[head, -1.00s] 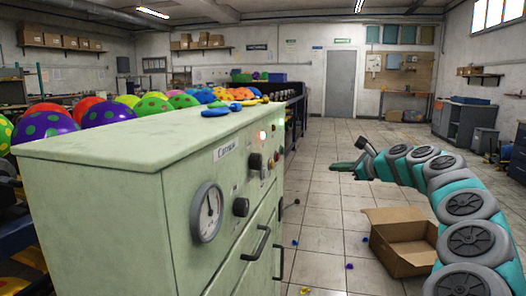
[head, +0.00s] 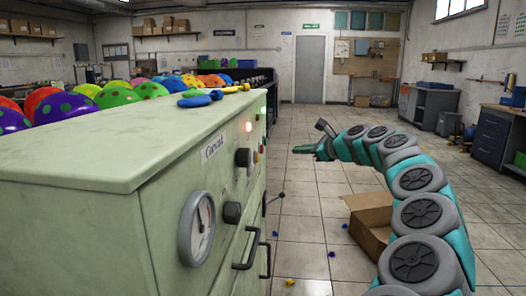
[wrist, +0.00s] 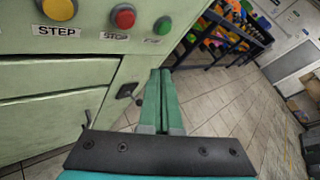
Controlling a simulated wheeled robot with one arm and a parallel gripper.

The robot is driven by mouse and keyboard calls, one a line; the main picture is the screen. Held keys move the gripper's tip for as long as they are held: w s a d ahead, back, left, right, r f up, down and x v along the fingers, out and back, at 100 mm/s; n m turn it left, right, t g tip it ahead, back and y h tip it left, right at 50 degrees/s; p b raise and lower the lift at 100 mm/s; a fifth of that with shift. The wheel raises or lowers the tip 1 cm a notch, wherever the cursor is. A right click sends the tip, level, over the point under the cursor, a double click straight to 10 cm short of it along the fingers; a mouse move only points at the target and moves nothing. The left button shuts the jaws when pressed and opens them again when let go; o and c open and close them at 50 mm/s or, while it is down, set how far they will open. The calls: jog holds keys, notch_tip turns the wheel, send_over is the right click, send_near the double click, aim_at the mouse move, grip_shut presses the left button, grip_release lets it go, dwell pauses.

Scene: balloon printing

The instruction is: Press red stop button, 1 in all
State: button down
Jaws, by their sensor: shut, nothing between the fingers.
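The red stop button (wrist: 123,17) is a round dome on the pale green cabinet front, above a STOP label, at the top of the wrist view. In the head view a small red spot (head: 257,157) beside the dark knob appears to be the button. My gripper (wrist: 159,72) is shut and empty, its green fingers together below the green button in the picture, not seen touching any button. It also shows in the head view (head: 303,149), right of the cabinet.
The pale green cabinet (head: 110,160) has a gauge (head: 196,228), handles and a lever (head: 277,197). Spotted balloons (head: 68,104) are behind it. An open cardboard box (head: 368,215) stands on the tiled floor near my arm. The aisle ahead is mostly clear.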

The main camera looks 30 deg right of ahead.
jog(key=w+a, duration=0.4)
jog(key=a, duration=0.2)
jog(key=shift+w, duration=0.3)
jog(key=shift+w+a+r+p, duration=0.15)
jog(key=shift+w+a+p, duration=0.1)
jog(key=shift+p, duration=0.2)
dwell(1.6)
jog(key=shift+w+a+p, duration=0.35)
jog(key=shift+a+p, duration=0.05)
jog(key=shift+a, duration=0.15)
dwell(0.9)
jog(key=shift+s+d, duration=0.1)
dwell(0.3)
jog(key=shift+s+d, duration=0.5)
jog(key=shift+d, duration=0.15)
jog(key=shift+d, duration=0.15)
jog(key=shift+s+d+p, duration=0.15)
jog(key=shift+s+d, duration=0.6)
jog(key=shift+d, duration=0.2)
jog(key=shift+s+d+p, duration=0.15)
jog(key=shift+s+d, duration=0.6)
jog(key=shift+d, duration=0.15)
